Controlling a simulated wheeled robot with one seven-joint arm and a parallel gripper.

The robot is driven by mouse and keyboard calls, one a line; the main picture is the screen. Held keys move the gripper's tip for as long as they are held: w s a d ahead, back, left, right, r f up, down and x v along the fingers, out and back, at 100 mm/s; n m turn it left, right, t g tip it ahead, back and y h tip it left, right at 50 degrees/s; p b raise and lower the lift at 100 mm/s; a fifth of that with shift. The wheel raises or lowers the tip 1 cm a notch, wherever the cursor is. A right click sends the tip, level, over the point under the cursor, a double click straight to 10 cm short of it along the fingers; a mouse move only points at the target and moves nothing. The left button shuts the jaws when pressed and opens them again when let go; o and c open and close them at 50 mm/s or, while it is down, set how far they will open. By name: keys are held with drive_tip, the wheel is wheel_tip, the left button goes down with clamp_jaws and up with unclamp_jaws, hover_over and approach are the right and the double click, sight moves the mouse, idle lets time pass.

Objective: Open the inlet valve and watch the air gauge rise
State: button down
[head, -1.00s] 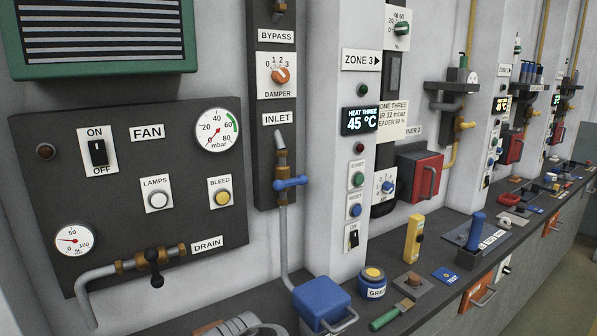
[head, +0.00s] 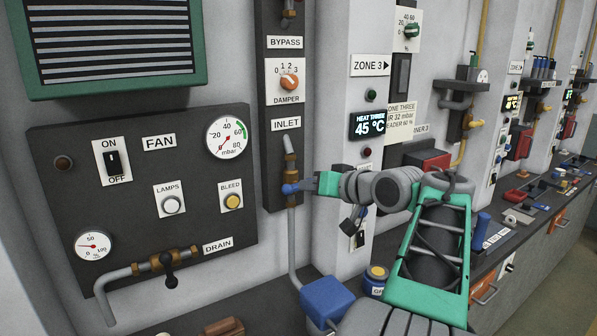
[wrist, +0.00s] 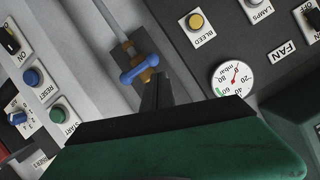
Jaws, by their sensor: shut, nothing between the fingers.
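The inlet valve has a blue lever on a brass body, on the dark strip under the INLET sign (head: 286,124). In the wrist view the blue lever (wrist: 138,70) lies across the pipe. In the head view the lever (head: 290,188) is partly covered by my gripper (head: 306,186). In the wrist view my gripper's dark fingers (wrist: 155,92) are shut and empty, just in front of the lever; I cannot tell whether they touch it. The mbar gauge (head: 227,138) has its red needle at the lower left, near 0. It also shows in the wrist view (wrist: 231,77).
A DRAIN valve with a black handle (head: 168,268) and a smaller gauge (head: 93,246) are on the fan panel. The bleed button (head: 232,201) and damper knob (head: 289,82) are near the inlet strip. A blue box (head: 326,300) stands below.

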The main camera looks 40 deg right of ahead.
drive_tip(key=shift+t, duration=0.6)
drive_tip(key=s+d+r, duration=0.1)
drive_tip(key=r, duration=0.1)
drive_tip(key=s+d+r, duration=0.2)
drive_tip(key=shift+d, duration=0.25)
drive_tip(key=shift+w, duration=0.15)
drive_tip(key=w+a+f+p, duration=0.2)
drive_tip(key=w+f+p, duration=0.2)
drive_tip(key=w, duration=0.5)
wheel_tip(320, 180, down, 2)
drive_tip(key=shift+w+f, duration=0.1)
drive_tip(key=shift+w, duration=0.25)
drive_tip(key=shift+d+f+b, duration=0.1)
drive_tip(key=shift+b, duration=0.5)
